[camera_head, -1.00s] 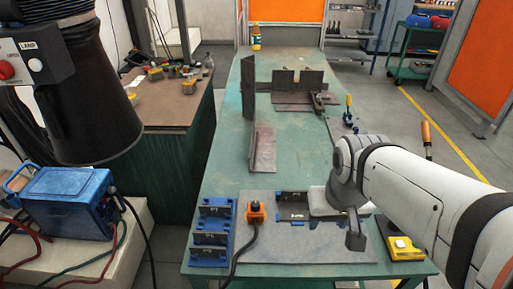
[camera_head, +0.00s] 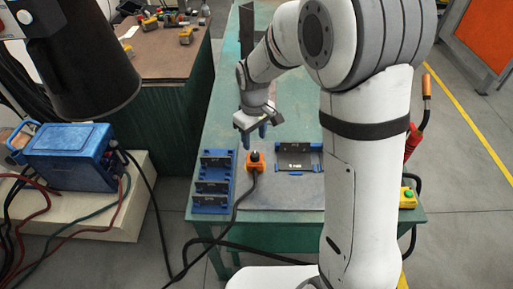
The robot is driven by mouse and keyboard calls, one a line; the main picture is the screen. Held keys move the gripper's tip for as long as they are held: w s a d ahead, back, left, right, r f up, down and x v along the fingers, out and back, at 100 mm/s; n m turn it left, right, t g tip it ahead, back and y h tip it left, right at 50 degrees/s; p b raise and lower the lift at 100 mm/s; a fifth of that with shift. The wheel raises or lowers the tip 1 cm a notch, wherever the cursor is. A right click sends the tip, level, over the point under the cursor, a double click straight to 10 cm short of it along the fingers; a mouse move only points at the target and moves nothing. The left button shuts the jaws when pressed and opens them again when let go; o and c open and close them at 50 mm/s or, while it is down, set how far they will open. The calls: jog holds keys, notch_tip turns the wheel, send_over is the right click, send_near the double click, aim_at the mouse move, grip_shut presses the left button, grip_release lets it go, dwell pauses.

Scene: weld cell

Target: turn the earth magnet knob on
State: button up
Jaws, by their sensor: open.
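The earth magnet is an orange block (camera_head: 255,166) on the grey plate at the front of the green table. A dark knob (camera_head: 255,155) stands on its top, and a black cable runs from it over the table's front edge. Which way the knob is set is too small to tell. My gripper (camera_head: 256,134) points down, open and empty, a little above and behind the magnet in the picture. Its two blue-grey fingertips show apart and do not appear to touch the knob.
A blue rack (camera_head: 212,183) stands close on the magnet's left. A yellow box with a green button (camera_head: 407,198) is at the table's right. My arm hides much of the table's right side.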

aim_at(255, 154)
notch_tip(255, 154, down, 7)
jog(key=shift+r, duration=0.15)
jog(key=shift+d, duration=0.1)
jog(key=shift+c, duration=0.6)
